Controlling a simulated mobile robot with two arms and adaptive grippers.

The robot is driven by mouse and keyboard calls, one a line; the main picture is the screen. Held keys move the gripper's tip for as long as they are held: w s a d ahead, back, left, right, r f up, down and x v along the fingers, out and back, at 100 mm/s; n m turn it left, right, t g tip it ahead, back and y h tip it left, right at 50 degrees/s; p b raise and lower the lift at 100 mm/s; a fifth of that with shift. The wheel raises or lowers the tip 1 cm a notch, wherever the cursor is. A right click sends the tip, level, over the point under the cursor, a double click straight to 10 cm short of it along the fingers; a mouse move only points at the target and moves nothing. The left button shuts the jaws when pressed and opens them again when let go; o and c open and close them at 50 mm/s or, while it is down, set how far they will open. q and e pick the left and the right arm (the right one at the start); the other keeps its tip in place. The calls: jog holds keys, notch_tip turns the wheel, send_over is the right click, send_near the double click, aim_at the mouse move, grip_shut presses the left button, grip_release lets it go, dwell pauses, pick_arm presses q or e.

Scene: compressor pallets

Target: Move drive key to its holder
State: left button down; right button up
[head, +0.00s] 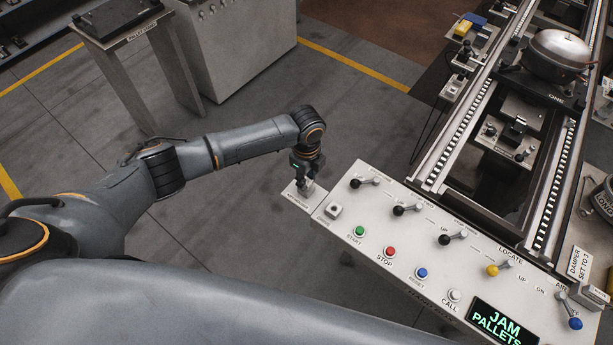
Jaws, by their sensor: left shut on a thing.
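My left gripper (305,180) points down over a small pale plate (298,199) with an unreadable label, at the left end of the control panel. It is shut on a small grey piece (308,188), which I take to be the drive key. The fingers hide most of it, and I cannot tell whether it touches the plate. This plate appears to be the key's holder. A square key switch (333,210) sits on the panel just right of it, with nothing standing in it. My right gripper is not in view.
The control panel (382,230) carries black-knobbed levers (399,210), coloured buttons (391,252) and a lit display reading "JAM PALLETS" (503,325). A conveyor (450,150) with a round compressor (557,56) runs behind it. A stand (172,60) is at upper left. Floor left of the panel is clear.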

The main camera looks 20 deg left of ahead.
pick_arm(q)
jog(key=shift+f+b, duration=0.35)
jog(key=shift+f, duration=0.25)
jog(key=c, duration=1)
grip_release()
jog(key=shift+r, duration=0.3)
notch_tip(320, 180, up, 11)
jog(key=shift+r, duration=0.2)
